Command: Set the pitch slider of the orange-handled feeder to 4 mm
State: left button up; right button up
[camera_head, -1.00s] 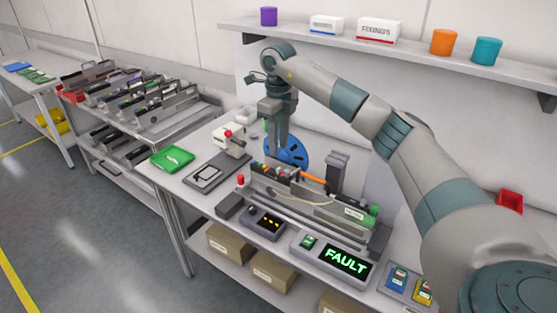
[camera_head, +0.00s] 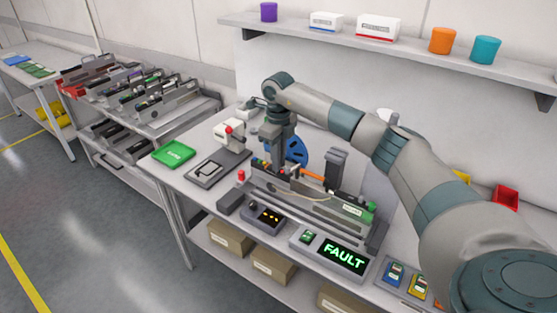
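The feeder (camera_head: 325,203) lies along the grey bench bed, with an orange handle (camera_head: 313,175) on its top, a green knob at its right end and small coloured parts at its left end. The pitch slider and its scale are too small to make out. My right gripper (camera_head: 281,168) points down at the feeder's left part, left of the orange handle. Its fingertips are low among the feeder's parts; I cannot tell whether they touch anything or how far apart they are. My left gripper is out of view.
A panel (camera_head: 341,256) reading FAULT and a dark button box (camera_head: 264,215) stand in front of the feeder. A blue reel (camera_head: 298,150) and a grey post (camera_head: 336,163) stand behind it. A green tray (camera_head: 174,154) lies to the left. A shelf (camera_head: 400,51) hangs above.

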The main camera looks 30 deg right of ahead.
grip_shut()
jog(key=shift+w+a+f+b, duration=0.1)
jog(key=shift+w+a+b, duration=0.05)
jog(key=shift+w+b, duration=0.4)
jog(key=shift+w+a, duration=0.15)
jog(key=shift+w, duration=0.05)
jog(key=o, duration=0.6)
grip_release()
jog(key=shift+r, duration=0.2)
